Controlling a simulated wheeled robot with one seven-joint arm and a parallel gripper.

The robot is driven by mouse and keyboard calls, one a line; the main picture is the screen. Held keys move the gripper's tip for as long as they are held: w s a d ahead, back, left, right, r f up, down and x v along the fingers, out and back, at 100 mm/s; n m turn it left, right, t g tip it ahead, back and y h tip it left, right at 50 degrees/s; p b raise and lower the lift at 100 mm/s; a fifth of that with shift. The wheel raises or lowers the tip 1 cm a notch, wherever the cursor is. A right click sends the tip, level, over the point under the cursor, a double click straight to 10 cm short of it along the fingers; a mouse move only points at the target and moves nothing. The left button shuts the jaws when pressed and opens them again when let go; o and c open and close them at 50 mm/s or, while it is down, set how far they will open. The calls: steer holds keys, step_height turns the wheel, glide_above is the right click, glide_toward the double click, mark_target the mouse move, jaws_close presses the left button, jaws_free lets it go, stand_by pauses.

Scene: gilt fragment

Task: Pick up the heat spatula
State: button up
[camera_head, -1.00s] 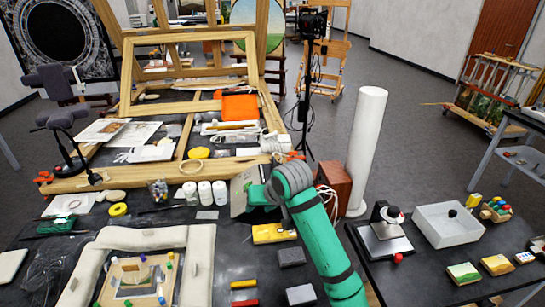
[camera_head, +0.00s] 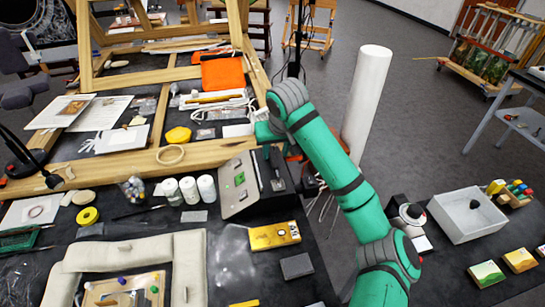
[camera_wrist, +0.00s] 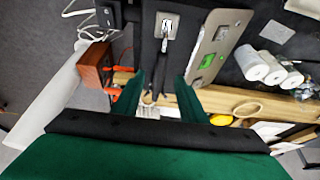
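A dark slim tool that looks like the heat spatula (camera_wrist: 164,45) shows in the wrist view, with a small silver plate at its upper end. It lies along the black top of a station with a grey sloped panel (camera_head: 238,186); this panel also shows in the wrist view (camera_wrist: 215,50).
White bottles (camera_head: 189,190) stand left of the station. A yellow box (camera_head: 274,236) and a grey block (camera_head: 297,266) lie in front. A wooden frame (camera_head: 120,166) lies behind. A tall white cylinder (camera_head: 366,105) stands to the right, near an orange-brown box (camera_wrist: 94,62).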

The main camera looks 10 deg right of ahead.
mark_target(274, 161)
steer(key=shift+x, duration=1.2)
steer(key=x, duration=0.4)
steer(key=shift+s+f, duration=0.1)
steer(key=shift+s, duration=0.2)
steer(key=shift+w+f, duration=0.35)
steer(key=shift+f, duration=0.15)
steer(key=shift+s, duration=0.2)
jaws_close()
